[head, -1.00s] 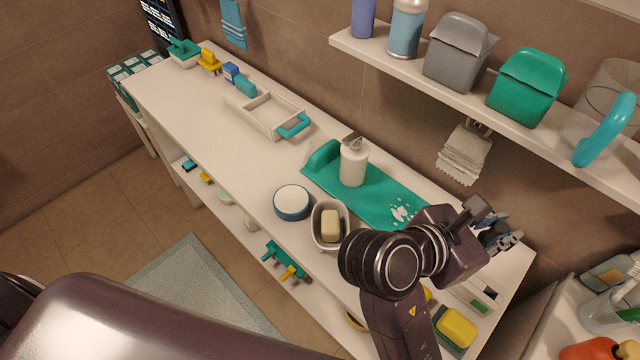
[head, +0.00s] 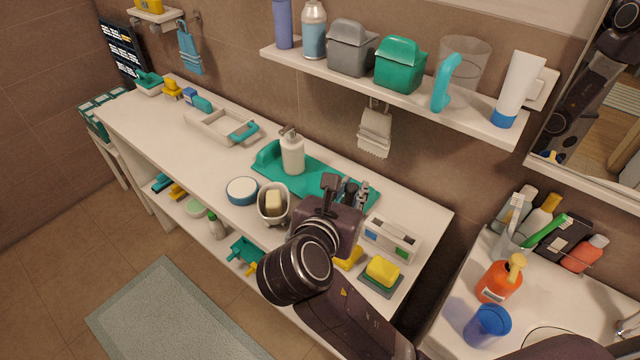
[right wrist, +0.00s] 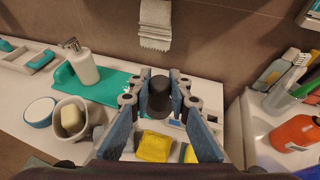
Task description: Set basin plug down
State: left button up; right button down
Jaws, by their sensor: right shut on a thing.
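The basin plug (right wrist: 158,98) is a dark, rounded piece in the right wrist view. It sits between the blue-padded fingers of my right gripper (right wrist: 160,88), which is shut on it. In the head view my right gripper (head: 347,192) is above the right part of the white counter (head: 415,213), by the right end of the green mat (head: 325,188). The plug cannot be made out clearly there. The gap between plug and counter is hard to judge. My left gripper is not in view.
A soap pump (head: 292,155) stands on the mat. A soap dish (head: 274,205) and round tub (head: 242,190) are left of my gripper. A yellow sponge (head: 383,270) and grey-white caddy (head: 391,238) are right. A shelf (head: 400,95) hangs above; the basin counter (head: 450,310) is at right.

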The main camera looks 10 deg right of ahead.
jog(key=w+d+r+n+t+y+p, duration=0.1)
jog(key=w+r+n+y, duration=0.2)
jog(key=w, duration=0.7)
jog(key=w+d+r+n+t+y+p, duration=0.15)
jog(key=w+n+y, duration=0.25)
jog(key=w, duration=0.5)
jog(key=f, duration=1.6)
jog(key=shift+w+a+p, duration=0.25)
jog(key=shift+w+p, duration=0.05)
jog(key=shift+w, duration=0.05)
notch_tip(320, 180, down, 4)
jog(key=shift+f, duration=0.1)
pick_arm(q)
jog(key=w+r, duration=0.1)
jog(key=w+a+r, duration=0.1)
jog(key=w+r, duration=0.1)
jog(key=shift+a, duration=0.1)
pick_arm(e)
jog(key=shift+f, duration=0.25)
